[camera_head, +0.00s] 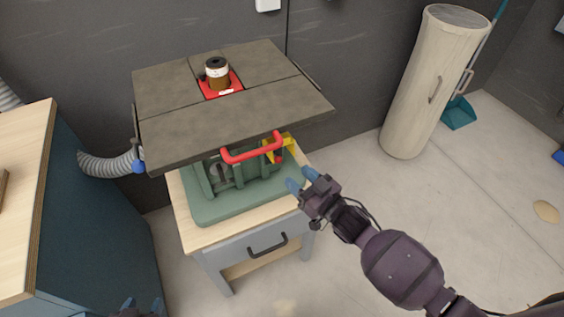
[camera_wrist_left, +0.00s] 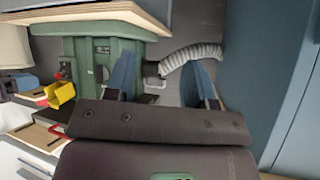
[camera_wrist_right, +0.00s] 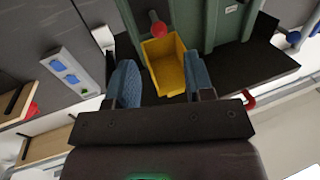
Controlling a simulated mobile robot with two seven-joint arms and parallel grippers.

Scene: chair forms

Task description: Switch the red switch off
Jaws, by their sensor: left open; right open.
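A green machine (camera_head: 238,185) under a dark tabletop carries a yellow box-like part (camera_head: 287,143) at its right front. A small red knob (camera_head: 278,157), possibly the red switch, is beside it; the right wrist view shows a round red knob (camera_wrist_right: 158,28) at the yellow part's (camera_wrist_right: 165,68) edge. Whether it is on or off cannot be told. My right gripper (camera_head: 301,180) is open and empty, just right of and below the yellow part, apart from it in the head view. My left gripper (camera_head: 143,305) is open and empty at the bottom edge; its fingers (camera_wrist_left: 160,80) face the machine.
A grey hose (camera_head: 105,163) and a blue cabinet (camera_head: 90,220) are at left. A tall beige cylinder (camera_head: 430,85) stands at right; the floor before it is mostly clear.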

